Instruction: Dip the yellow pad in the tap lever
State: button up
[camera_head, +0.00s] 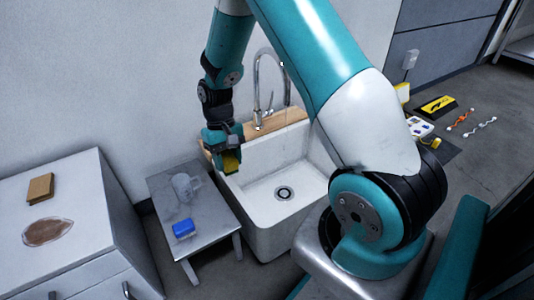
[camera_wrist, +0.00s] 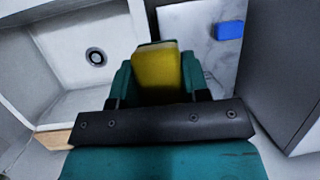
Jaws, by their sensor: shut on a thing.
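My gripper (camera_head: 228,150) is shut on the yellow pad (camera_head: 231,162) and holds it above the left edge of the white sink. In the wrist view the yellow pad (camera_wrist: 157,70) sits between the two teal fingers of my gripper (camera_wrist: 160,80). The chrome tap (camera_head: 262,85) stands at the back of the sink, on a wooden ledge, to the right of my gripper. Its lever is too small to make out clearly. A thin vertical line shows under the spout; I cannot tell whether it is water.
The white sink (camera_head: 255,205) has a dark drain. Left of it, a low grey table (camera_head: 205,222) holds a clear jug (camera_head: 186,186) and a blue block (camera_head: 183,228). A white cabinet (camera_head: 75,225) holds a brown block (camera_head: 40,188) and a brown patch (camera_head: 47,231).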

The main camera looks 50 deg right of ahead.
jog(key=s+d+f+m+t+h+b, duration=0.25)
jog(key=d+m+t, duration=0.25)
jog(key=d+m, duration=0.25)
jog(key=s+d+f+m+t+h+b, duration=0.25)
jog(key=d+m+t, duration=0.25)
jog(key=d+m, duration=0.3)
jog(key=w+d+f+m+b, duration=0.1)
jog(key=w+d+f, duration=0.2)
jog(key=w+d, duration=0.5)
jog(key=shift+w+d, duration=0.2)
jog(key=shift+d, duration=0.6)
